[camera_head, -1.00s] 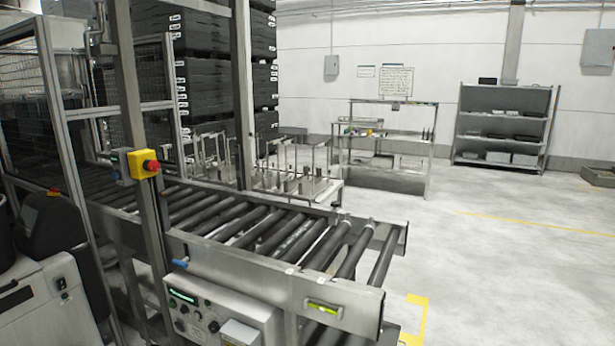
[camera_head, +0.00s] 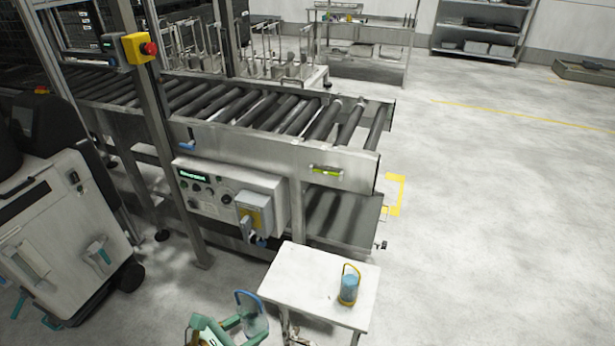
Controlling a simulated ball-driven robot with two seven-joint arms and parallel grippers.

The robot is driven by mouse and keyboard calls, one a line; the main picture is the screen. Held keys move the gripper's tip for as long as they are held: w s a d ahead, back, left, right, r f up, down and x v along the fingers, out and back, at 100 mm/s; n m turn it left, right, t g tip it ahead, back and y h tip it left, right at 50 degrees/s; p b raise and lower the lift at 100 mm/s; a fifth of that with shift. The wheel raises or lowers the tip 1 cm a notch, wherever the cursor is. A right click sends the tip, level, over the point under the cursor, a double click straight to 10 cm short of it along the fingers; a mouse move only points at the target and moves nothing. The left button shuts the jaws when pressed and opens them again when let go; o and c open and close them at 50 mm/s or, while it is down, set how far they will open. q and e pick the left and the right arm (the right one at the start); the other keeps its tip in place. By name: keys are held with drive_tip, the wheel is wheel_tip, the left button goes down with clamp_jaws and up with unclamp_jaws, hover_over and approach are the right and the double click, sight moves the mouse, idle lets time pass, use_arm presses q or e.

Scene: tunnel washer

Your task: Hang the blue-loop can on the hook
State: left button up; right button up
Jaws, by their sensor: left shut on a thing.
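The blue-loop can (camera_head: 254,322) is at the bottom of the view, a translucent bluish can with a blue loop standing up from its top. My left gripper (camera_head: 238,325), green and pale, is shut on it at the can's left side; the lower part is cut off by the frame edge. The can is just left of the small white table's front corner. A small dark fitting (camera_head: 382,245) sticks out at the right end of the conveyor's lower level; I cannot tell whether it is the hook. My right gripper is not in view.
The small white table (camera_head: 310,280) carries a blue can with a yellow loop (camera_head: 348,287). Behind it stand the roller conveyor (camera_head: 270,145) and its control box (camera_head: 215,190). A white machine (camera_head: 60,220) stands at left. The floor at right is clear.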

use_arm(q)
drive_tip(key=shift+w+r, duration=0.1)
drive_tip(key=shift+r, duration=0.15)
drive_tip(key=shift+a+r, duration=0.2)
drive_tip(key=a+r, duration=0.2)
drive_tip(key=r, duration=0.6)
drive_tip(key=a+r+m+g+h, duration=0.1)
drive_tip(key=a+r, duration=0.2)
drive_tip(key=r, duration=0.5)
drive_tip(key=a+r+m+g, duration=0.1)
drive_tip(key=a+r, duration=0.1)
drive_tip(key=r, duration=0.5)
drive_tip(key=shift+a+r, duration=0.2)
drive_tip(key=shift+r, duration=0.2)
drive_tip(key=shift+w+d+r+m+h, duration=0.1)
drive_tip(key=shift+d+r+m+h, duration=0.1)
drive_tip(key=shift+r+m+h, duration=0.15)
drive_tip(key=shift+r, duration=0.1)
drive_tip(key=shift+a, duration=0.2)
